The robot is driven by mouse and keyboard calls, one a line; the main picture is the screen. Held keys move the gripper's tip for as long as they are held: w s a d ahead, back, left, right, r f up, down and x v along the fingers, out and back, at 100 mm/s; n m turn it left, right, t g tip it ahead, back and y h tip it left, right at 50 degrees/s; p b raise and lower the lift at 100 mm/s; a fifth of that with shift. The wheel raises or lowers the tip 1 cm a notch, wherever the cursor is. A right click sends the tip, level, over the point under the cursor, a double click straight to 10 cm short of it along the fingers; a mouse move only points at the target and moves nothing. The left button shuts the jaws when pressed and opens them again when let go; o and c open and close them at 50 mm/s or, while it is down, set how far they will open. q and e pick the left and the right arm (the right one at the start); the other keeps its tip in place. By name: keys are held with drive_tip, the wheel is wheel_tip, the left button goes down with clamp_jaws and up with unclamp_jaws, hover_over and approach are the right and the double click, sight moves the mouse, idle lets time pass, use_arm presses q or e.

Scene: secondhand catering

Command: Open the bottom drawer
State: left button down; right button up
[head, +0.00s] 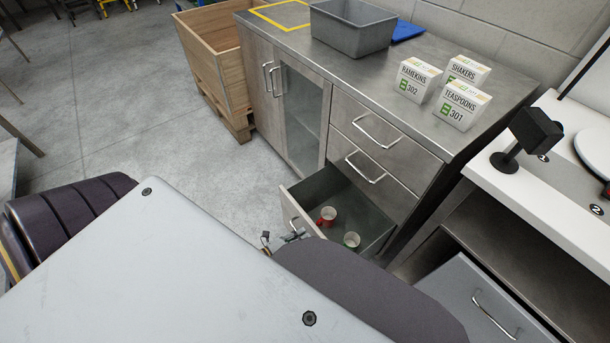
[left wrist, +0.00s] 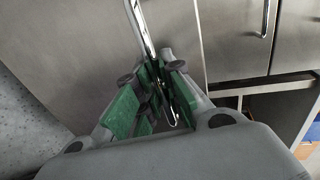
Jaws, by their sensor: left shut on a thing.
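The bottom drawer (head: 312,192) of the steel cabinet stands pulled out, with its inside showing in the head view. A red and white mug (head: 327,216) and a pale green and white cup (head: 351,240) stand in it. My left gripper (head: 289,236) is at the drawer's front, mostly hidden behind my own body parts. In the left wrist view, the green-padded fingers of the left gripper (left wrist: 158,92) are shut around the drawer's chrome bar handle (left wrist: 140,28). The grey drawer front (left wrist: 85,45) fills the left of that view. My right gripper is not in view.
Two shut drawers (head: 375,135) sit above the open one. Three labelled boxes (head: 467,105) and a grey bin (head: 352,28) stand on the counter. A wooden crate (head: 216,55) stands beyond the cabinet. A white-topped unit (head: 525,175) is at right. Open floor (head: 130,110) lies left.

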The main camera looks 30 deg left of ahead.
use_arm(q)
drive_tip(key=shift+s, duration=0.1)
drive_tip(key=c, duration=1.5)
unclamp_jaws()
drive_tip(key=shift+v, duration=5.95)
drive_tip(key=shift+s, duration=0.1)
